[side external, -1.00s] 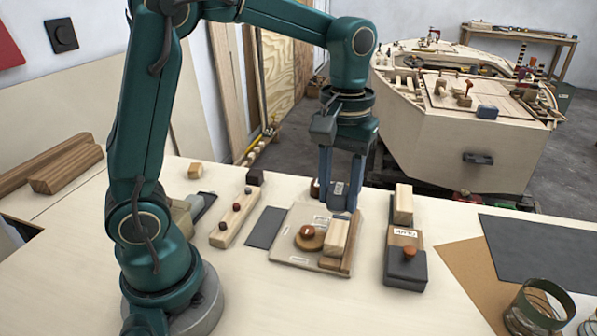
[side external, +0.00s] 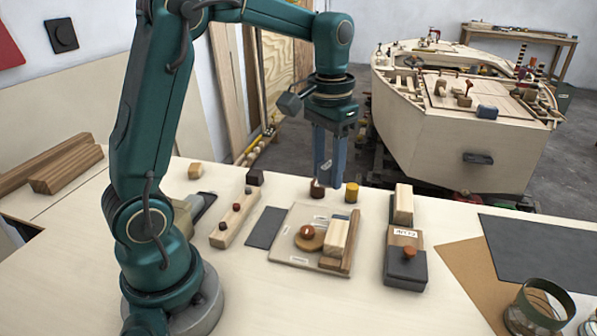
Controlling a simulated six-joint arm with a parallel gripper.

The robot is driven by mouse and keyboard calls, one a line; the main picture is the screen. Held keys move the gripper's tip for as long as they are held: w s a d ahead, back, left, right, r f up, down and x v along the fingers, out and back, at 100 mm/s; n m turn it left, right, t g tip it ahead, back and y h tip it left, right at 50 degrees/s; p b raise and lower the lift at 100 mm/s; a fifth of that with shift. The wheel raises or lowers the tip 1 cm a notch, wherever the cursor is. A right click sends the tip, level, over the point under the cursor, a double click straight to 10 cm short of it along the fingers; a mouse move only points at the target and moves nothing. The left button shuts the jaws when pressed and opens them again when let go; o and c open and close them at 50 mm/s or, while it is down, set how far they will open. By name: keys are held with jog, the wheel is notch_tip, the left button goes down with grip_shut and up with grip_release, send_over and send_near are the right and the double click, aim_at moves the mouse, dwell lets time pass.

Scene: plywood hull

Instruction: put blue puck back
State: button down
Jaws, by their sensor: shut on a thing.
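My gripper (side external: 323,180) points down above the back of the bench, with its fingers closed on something. A blue shape between the fingers appears to be the blue puck, but the fingers partly hide it and blend with its colour. Just behind and below the fingertips stand a dark red puck (side external: 317,191) and a yellow puck (side external: 351,192), both on the bench. No other blue puck shows on the bench.
In front is a pale board (side external: 290,254) with a round wooden piece (side external: 309,240) and a wooden block (side external: 336,236). A peg rail (side external: 235,222) lies left, a dark-based block fixture (side external: 405,268) right. A dark mat (side external: 548,252) and glass jar (side external: 540,305) are at far right.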

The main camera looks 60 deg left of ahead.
jog(key=s+a+f+n, duration=0.15)
jog(key=s+a, duration=0.35)
jog(key=a, duration=0.6)
jog(key=s+a+f+n, duration=0.1)
jog(key=s+a+n, duration=0.25)
jog(key=a, duration=0.85)
send_over(286, 189)
jog(key=shift+m, duration=0.4)
notch_tip(286, 189, down, 7)
jog(key=shift+s+r, duration=0.1)
jog(key=shift+r, duration=0.05)
jog(key=shift+f, duration=2)
jog(key=shift+c, duration=2.2)
grip_release()
jog(key=shift+f, duration=0.15)
